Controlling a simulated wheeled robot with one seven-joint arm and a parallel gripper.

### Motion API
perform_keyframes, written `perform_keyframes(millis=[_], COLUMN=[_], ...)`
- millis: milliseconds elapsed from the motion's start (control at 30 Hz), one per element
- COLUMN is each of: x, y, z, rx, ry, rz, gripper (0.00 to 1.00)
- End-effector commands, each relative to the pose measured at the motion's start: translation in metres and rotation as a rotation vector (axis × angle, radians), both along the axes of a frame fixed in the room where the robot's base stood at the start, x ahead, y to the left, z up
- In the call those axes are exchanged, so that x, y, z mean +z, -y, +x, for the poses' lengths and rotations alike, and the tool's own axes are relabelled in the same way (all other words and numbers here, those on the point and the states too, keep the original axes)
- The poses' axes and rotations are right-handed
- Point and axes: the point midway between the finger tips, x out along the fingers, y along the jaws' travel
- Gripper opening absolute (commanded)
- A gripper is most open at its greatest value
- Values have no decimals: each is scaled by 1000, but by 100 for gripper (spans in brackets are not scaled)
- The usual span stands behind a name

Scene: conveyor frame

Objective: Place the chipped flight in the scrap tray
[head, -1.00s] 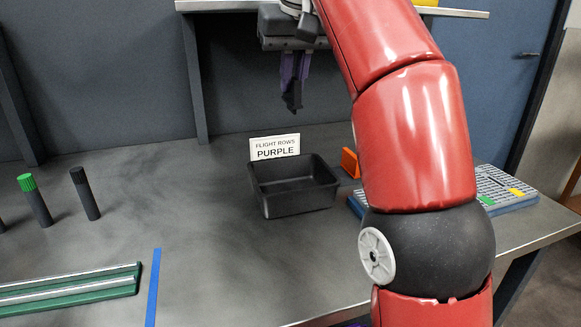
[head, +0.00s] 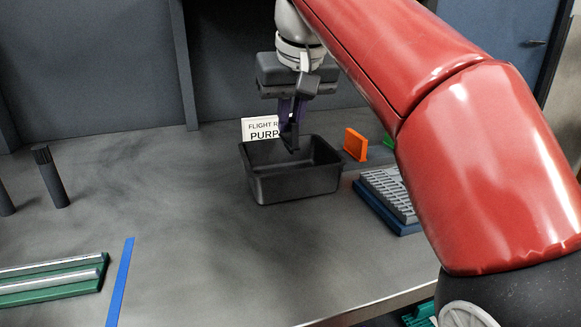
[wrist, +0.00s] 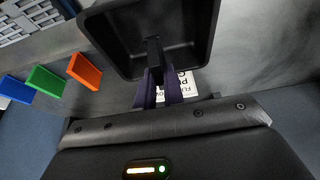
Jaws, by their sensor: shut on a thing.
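The black open tray (head: 295,183), the only tray I see and likely the scrap tray, stands on the grey bench; it also shows in the wrist view (wrist: 200,62). My gripper (head: 290,140) points down over its back part. It is shut on a narrow dark piece (wrist: 154,55), probably the chipped flight, below the purple parts at the jaws. In the wrist view this piece overlaps the tray opening. I cannot tell whether it is above the rim or inside. No chip is discernible. The visible tray floor looks empty.
A sign (head: 260,130) reading "FLIGHT ROWS PURPLE" stands behind the tray, partly hidden by my gripper.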

Motion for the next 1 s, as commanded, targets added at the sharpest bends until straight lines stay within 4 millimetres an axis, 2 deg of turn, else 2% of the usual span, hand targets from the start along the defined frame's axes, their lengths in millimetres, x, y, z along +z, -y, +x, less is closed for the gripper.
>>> perform_keyframes(millis=[33, 200, 433, 867, 900, 1000], x=[-10, -22, -54, -60, -59, -59], y=[0, 0, 0, 0, 0, 0], z=[-1, 0, 0, 0, 0, 0], rx=[0, 0, 0, 0, 0, 0], ry=[1, 1, 1, 1, 1, 1], rz=[0, 0, 0, 0, 0, 0], gripper=[0, 0, 0, 0, 14, 27])
